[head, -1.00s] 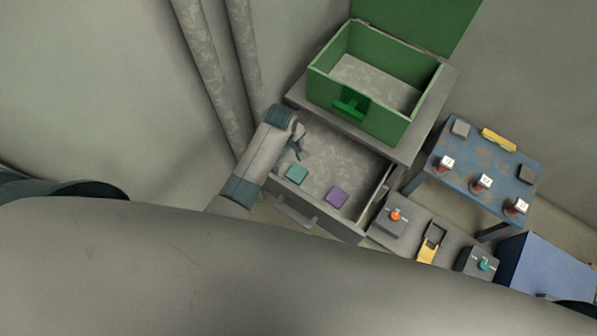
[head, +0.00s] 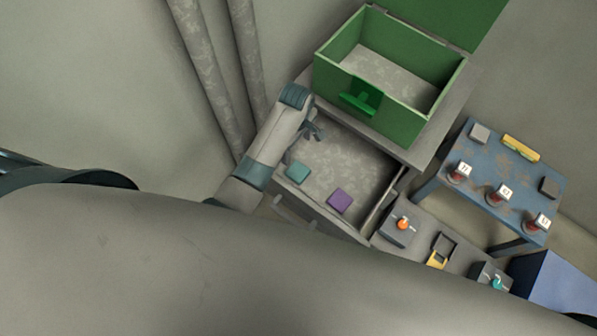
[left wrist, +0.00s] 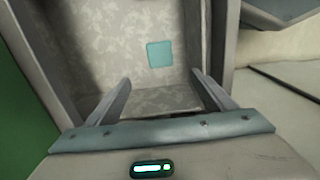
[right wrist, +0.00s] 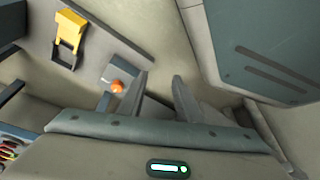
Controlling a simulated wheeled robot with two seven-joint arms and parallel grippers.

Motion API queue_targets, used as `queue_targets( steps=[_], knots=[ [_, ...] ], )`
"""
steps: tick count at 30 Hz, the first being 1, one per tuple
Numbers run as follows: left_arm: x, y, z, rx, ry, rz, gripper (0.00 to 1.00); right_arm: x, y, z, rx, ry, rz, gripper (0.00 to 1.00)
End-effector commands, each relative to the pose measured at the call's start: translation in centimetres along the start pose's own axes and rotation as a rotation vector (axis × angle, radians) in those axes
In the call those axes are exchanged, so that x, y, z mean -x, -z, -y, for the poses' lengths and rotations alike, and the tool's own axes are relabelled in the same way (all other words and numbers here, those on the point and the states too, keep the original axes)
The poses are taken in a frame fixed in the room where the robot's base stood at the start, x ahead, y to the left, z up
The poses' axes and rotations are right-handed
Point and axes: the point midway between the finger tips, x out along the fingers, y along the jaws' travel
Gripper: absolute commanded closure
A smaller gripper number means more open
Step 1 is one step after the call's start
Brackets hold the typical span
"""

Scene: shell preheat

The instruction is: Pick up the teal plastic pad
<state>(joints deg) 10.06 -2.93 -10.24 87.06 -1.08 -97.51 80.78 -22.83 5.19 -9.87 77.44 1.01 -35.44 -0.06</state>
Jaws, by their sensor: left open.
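The teal plastic pad (head: 297,173) is a flat square lying in the open grey drawer (head: 355,165), near its front left corner. It also shows in the left wrist view (left wrist: 160,54), ahead of the fingers. My left gripper (head: 312,132) is over the back left part of the drawer, open and empty, apart from the pad. Its spread fingers (left wrist: 163,95) show in the left wrist view. My right gripper (right wrist: 160,95) shows only in its own wrist view, its fingers apart with nothing between them.
A purple pad (head: 340,200) lies in the drawer to the right. An open green box (head: 385,112) stands above the drawer. A blue table (head: 480,185) with several small items is at the right. A control with an orange knob (head: 403,224) stands right of the drawer.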

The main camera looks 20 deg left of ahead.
Motion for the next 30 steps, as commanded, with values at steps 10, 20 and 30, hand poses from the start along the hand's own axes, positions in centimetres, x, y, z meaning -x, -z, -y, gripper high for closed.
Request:
queue_targets(
  steps=[10,20,30],
  knots=[
    [-1.2,0.0,0.0,-0.001,0.000,0.000,0.23,-0.1,-0.2,-0.1,-0.001,-0.001,0.010,0.69],
    [-6.7,0.0,0.1,-0.002,0.003,-0.001,0.23,-0.1,-1.2,-0.7,-0.005,-0.007,0.064,0.69],
    [-11.7,0.0,0.0,-0.001,0.001,0.000,0.23,0.9,-0.8,-0.9,-0.007,-0.008,0.097,0.69]
  ],
)
